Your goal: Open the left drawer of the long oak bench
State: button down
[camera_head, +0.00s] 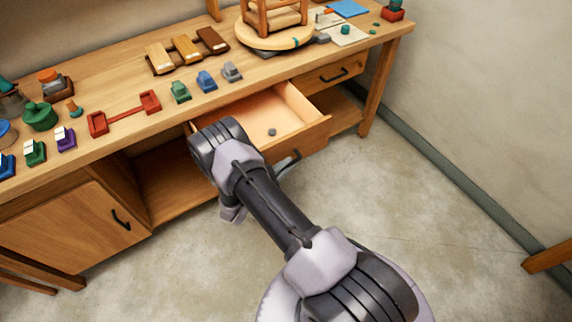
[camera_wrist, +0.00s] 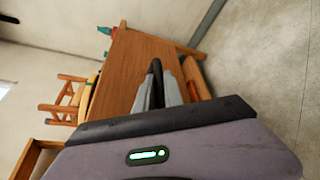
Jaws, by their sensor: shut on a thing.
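The long oak bench (camera_head: 150,133) runs along the wall in the head view. Its left drawer (camera_head: 250,112) is pulled well out, with its pale inside showing and a small dark round thing (camera_head: 272,132) lying in it. The black drawer handle (camera_head: 290,161) shows only at its right end, beside my arm. My gripper is mostly hidden behind my arm in the head view. In the wrist view, my gripper (camera_wrist: 157,82) has its grey fingers closed together on the dark handle, in front of a wood panel. The exact grip is hard to see.
The right drawer (camera_head: 331,76) is closed. A cabinet door (camera_head: 75,230) is shut at the left. A small stool (camera_head: 273,17) on a round board (camera_head: 274,37), coloured blocks and a red piece (camera_head: 124,113) stand on the top. The floor (camera_head: 430,210) at the right is clear.

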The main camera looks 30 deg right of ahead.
jog(key=c, duration=1.5)
grip_release()
jog(key=shift+o, duration=0.2)
jog(key=p+v, duration=0.3)
jog(key=v, duration=1.4)
jog(key=shift+a+p, duration=0.2)
jog(key=shift+p, duration=0.1)
jog(key=shift+r, duration=0.1)
